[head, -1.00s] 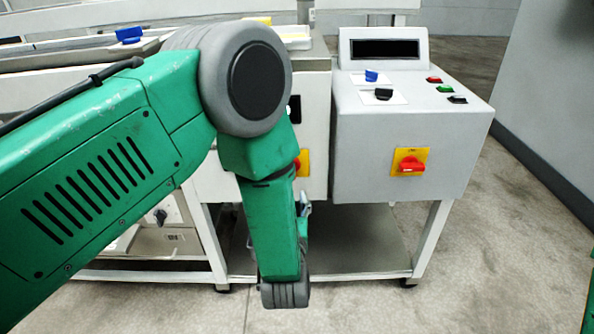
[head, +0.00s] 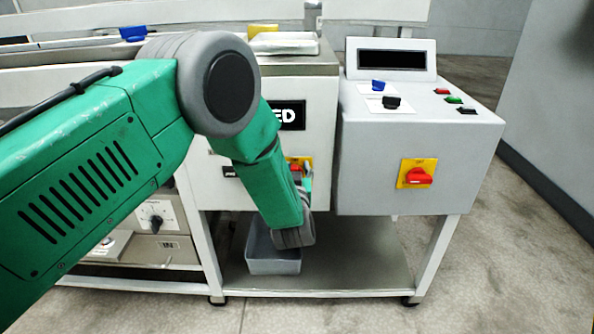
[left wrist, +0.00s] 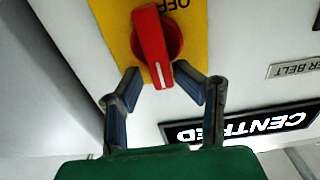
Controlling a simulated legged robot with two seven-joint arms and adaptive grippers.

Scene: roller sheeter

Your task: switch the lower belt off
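A red rotary switch (left wrist: 152,45) on a yellow plate (left wrist: 115,25) fills the upper middle of the left wrist view. Part of the word OFF shows upside down on the plate. My left gripper (left wrist: 172,82) is open, its two fingers either side of the switch handle's near end, with gaps visible. My right gripper is not in view.
A control box (head: 400,150) to the right carries another red switch (head: 418,175) on yellow, plus blue and black knobs and small buttons. A black display (left wrist: 240,128) reads "CENTRED". A grey bin (head: 270,262) stands on the lower shelf (head: 350,270).

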